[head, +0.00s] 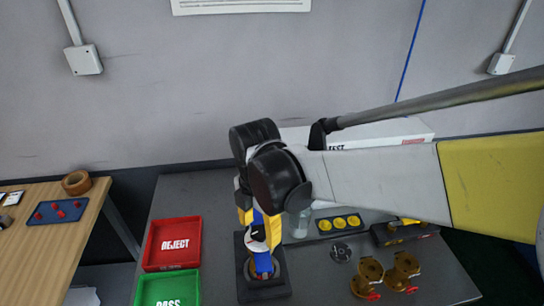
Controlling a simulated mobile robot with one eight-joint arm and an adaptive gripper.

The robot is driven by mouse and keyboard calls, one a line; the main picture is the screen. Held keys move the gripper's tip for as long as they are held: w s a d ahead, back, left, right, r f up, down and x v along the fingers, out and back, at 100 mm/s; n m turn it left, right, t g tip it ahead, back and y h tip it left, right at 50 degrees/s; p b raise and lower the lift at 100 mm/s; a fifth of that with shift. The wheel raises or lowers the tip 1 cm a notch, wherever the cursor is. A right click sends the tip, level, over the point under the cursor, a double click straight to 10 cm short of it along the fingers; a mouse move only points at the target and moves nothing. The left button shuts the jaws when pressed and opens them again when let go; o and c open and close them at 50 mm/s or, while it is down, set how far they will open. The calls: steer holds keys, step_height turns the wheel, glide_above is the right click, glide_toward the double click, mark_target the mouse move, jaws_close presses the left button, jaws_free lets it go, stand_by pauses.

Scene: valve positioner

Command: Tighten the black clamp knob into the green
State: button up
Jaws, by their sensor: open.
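My gripper (259,222) points down over the blue positioner (264,262), with its yellow and dark parts around the top of the blue body. It is open; I cannot tell whether it touches anything. A white dial (258,232) with a dark pointer and a little red shows on the positioner's front. The positioner stands upright on a dark base (264,291) on the grey bench. I cannot make out the black clamp knob, which may be hidden behind my gripper, nor any green mark on the dial.
A red REJECT tray (152,246) and a green PASS tray (141,290) stand to the left. To the right are a tray of yellow discs (318,226), a dark round part (341,252) and brass valves (367,279). A white box (385,132) stands behind my arm.

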steer(key=shift+f, duration=0.3)
steer(key=c, duration=1.2)
steer(key=shift+m, duration=0.3)
